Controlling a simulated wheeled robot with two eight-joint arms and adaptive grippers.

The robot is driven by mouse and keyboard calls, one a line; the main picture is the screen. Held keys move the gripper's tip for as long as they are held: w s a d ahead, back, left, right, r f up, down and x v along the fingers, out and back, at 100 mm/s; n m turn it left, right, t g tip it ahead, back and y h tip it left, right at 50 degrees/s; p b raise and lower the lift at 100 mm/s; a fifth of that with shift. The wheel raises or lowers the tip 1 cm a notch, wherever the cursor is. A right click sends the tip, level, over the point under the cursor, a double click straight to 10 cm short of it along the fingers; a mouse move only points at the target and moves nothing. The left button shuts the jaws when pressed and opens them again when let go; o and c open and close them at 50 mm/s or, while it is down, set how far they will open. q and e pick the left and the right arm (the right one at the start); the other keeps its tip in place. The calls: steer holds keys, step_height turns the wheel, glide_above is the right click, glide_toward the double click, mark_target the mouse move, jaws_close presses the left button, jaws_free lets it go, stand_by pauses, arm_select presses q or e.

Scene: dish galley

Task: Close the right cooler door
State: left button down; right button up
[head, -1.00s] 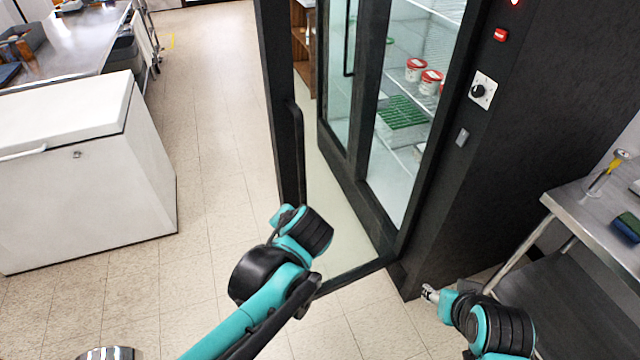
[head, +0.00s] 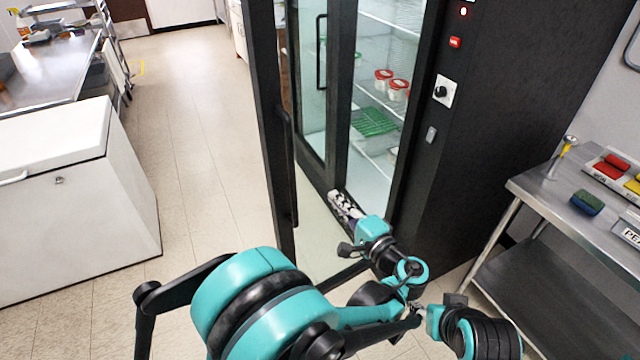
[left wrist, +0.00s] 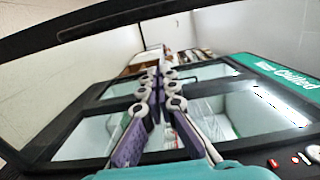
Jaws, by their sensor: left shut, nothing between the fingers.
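The right cooler door (head: 267,130) stands open, its black frame and vertical handle (head: 286,165) on the left of the head view. In the left wrist view a dark bar (left wrist: 150,14), probably that door's frame, crosses the top. The cooler (head: 510,130) shows lit shelves, and its left door is shut. My left gripper (head: 345,206) is shut and empty, in front of the cooler opening in the head view. Its fingers (left wrist: 155,105) point toward the cooler front. I cannot tell whether it touches the door. My right gripper (head: 425,318) is low at right, its fingers unclear.
A white chest freezer (head: 75,200) stands on the left, with a clear floor aisle (head: 190,130) beside it. A steel table (head: 550,190) with a sponge (head: 587,203) and small bins is at right. Red-lidded tubs (head: 390,85) and a green rack (head: 374,122) sit inside the cooler.

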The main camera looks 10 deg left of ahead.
mark_target(303, 164)
arm_select(q)
steer(key=p+x, duration=0.1)
steer(key=x, duration=1.2)
steer(key=shift+w+a, duration=0.15)
steer(key=shift+a, duration=0.05)
